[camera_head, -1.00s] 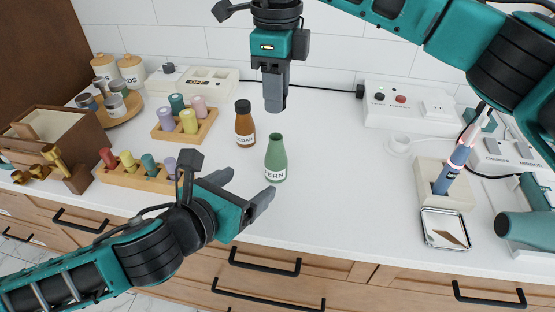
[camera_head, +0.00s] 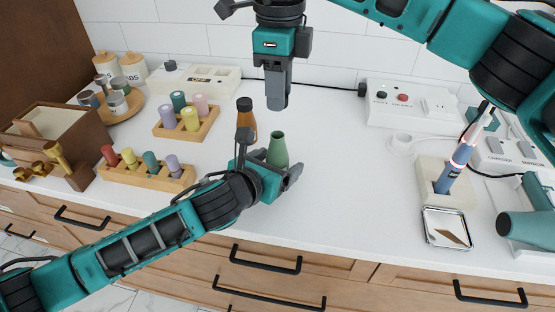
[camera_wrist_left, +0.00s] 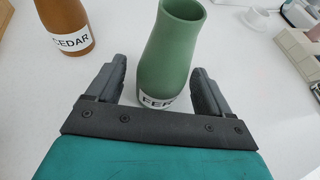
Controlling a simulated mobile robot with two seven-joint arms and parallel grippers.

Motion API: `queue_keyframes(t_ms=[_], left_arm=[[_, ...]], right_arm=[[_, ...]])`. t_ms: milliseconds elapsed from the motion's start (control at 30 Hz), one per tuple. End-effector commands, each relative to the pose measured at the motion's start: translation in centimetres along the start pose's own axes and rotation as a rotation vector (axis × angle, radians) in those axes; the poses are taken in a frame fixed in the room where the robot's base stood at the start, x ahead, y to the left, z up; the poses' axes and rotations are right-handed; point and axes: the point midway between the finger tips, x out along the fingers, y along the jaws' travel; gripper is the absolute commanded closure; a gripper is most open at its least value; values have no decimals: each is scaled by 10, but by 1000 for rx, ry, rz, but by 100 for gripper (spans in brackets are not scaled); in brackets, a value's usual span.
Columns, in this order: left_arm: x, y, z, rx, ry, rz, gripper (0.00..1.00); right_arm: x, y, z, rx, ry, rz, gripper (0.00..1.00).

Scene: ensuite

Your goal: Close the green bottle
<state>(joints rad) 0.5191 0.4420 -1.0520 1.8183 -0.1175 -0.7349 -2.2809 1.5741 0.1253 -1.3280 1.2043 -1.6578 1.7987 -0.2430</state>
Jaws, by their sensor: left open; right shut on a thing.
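The green bottle (camera_head: 278,151) stands upright on the white counter with its mouth open. Its label is partly readable as "FERN" in the left wrist view (camera_wrist_left: 172,50). My left gripper (camera_head: 276,166) is open, with one finger on each side of the bottle; it also shows in the left wrist view (camera_wrist_left: 161,70). I see gaps between the fingers and the glass. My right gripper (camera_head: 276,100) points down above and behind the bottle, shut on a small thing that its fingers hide.
A brown bottle (camera_head: 246,119) labelled CEDAR stands close behind and left of the green one. Wooden racks with coloured pegs (camera_head: 148,174) are at the left. A white socket box (camera_head: 410,108) is at the back right.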

Motion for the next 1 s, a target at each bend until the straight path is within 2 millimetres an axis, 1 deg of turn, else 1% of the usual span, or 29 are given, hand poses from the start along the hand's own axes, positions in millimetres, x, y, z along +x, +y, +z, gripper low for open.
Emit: queue_keyframes(t_ms=[100, 367, 1000], left_arm=[[4, 0, 0, -1, 0, 0, 19], [4, 0, 0, 0, 0, 0, 19], [3, 0, 0, 0, 0, 0, 81]], right_arm=[[0, 0, 0, 0, 0, 0, 94], [0, 0, 0, 0, 0, 0, 94], [0, 0, 0, 0, 0, 0, 94]])
